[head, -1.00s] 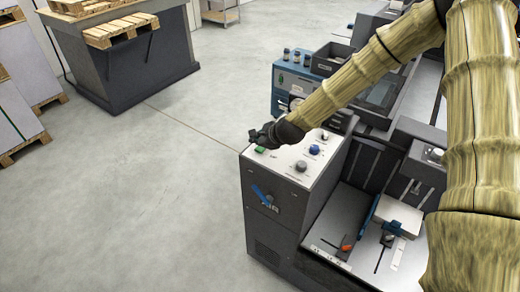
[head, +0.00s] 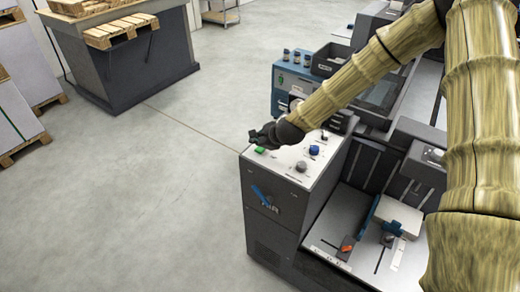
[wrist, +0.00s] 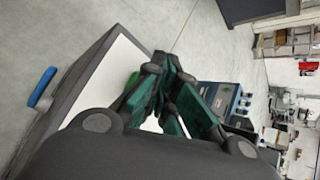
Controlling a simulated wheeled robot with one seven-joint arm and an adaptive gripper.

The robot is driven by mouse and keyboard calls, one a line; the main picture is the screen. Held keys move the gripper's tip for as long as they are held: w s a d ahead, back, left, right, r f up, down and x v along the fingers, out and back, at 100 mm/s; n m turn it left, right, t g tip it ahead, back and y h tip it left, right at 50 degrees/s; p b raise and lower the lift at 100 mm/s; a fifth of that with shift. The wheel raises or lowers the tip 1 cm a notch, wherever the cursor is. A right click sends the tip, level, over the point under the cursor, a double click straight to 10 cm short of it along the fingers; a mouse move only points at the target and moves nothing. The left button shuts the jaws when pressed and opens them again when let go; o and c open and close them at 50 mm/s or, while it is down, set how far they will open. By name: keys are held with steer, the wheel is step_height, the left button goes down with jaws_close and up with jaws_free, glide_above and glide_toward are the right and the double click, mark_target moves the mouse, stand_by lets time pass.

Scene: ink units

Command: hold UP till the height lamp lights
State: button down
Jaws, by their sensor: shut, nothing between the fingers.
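The control panel (head: 285,172) is the pale sloped top of a dark grey cabinet. A green button (head: 260,150) sits near its far left corner, and part of it shows in the wrist view (wrist: 133,79). A blue knob (head: 314,150) and a grey knob (head: 301,167) are further right. My gripper (head: 255,137) is shut and empty, just above and behind the green button; I cannot tell whether it touches it. Its green-padded fingers (wrist: 172,92) show in the wrist view. The labels are too small to read, and I cannot pick out a height lamp.
A blue lever (head: 262,194) is on the cabinet's front. A blue unit with small bottles (head: 291,80) stands behind the panel. A feed table with an orange knob (head: 347,243) lies to the right. The floor at the left is clear, with pallets (head: 122,31) at the back.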

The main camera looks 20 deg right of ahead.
mark_target(258, 150)
steer(key=shift+f, duration=0.1)
steer(key=shift+f+b, duration=0.35)
steer(key=shift+b, duration=0.05)
steer(key=shift+f+b, duration=0.35)
steer(key=shift+f, duration=0.1)
stand_by(4.5)
steer(key=shift+r, duration=0.15)
steer(key=shift+r+p, duration=0.55)
steer(key=shift+r, duration=0.2)
steer(key=shift+r+p, duration=1.6)
steer(key=shift+r, duration=0.9)
